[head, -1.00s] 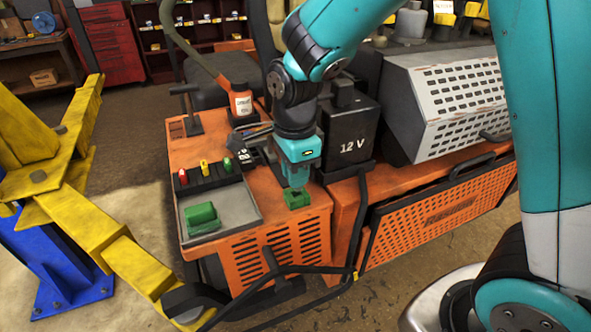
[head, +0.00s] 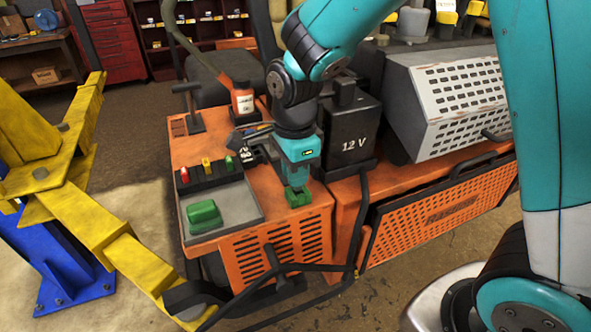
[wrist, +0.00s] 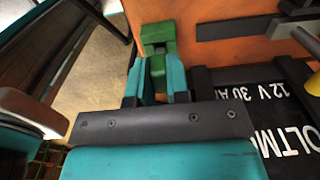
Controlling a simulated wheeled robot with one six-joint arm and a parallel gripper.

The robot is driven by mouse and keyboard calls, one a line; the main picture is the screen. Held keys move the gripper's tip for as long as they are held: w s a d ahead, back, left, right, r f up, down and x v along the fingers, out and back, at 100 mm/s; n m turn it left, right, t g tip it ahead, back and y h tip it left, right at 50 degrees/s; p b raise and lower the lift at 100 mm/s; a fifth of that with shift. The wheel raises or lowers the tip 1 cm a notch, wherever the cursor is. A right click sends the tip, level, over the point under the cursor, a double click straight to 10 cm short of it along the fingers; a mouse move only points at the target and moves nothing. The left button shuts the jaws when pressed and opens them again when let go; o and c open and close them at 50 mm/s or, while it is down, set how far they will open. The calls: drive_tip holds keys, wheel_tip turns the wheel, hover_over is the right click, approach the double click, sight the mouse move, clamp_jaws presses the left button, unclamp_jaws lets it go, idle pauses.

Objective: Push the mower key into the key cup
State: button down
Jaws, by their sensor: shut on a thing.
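My gripper (head: 297,187) points down over the front right corner of the orange mower deck. In the wrist view its two teal fingers (wrist: 158,82) are shut on a dark green piece, which I take for the mower key (wrist: 157,66). A brighter green block, which looks like the key cup (head: 298,199), sits on the deck right at the fingertips. It also shows in the wrist view (wrist: 157,36), in line with the held key. The key and cup appear to meet, but the fingers hide how deep the key sits.
A grey tray (head: 243,222) with a green block (head: 204,214) lies left of the gripper. Behind it is a black rack (head: 208,175) with small coloured pieces. A black 12 V battery (head: 352,135) stands close right. A yellow lift arm (head: 108,235) is at left.

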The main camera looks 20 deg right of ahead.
drive_tip(key=shift+f+b, duration=0.75)
drive_tip(key=shift+f, duration=0.45)
drive_tip(key=c, duration=1)
unclamp_jaws()
wheel_tip(320, 180, up, 18)
drive_tip(key=shift+f+b, duration=0.25)
drive_tip(key=shift+b, duration=0.65)
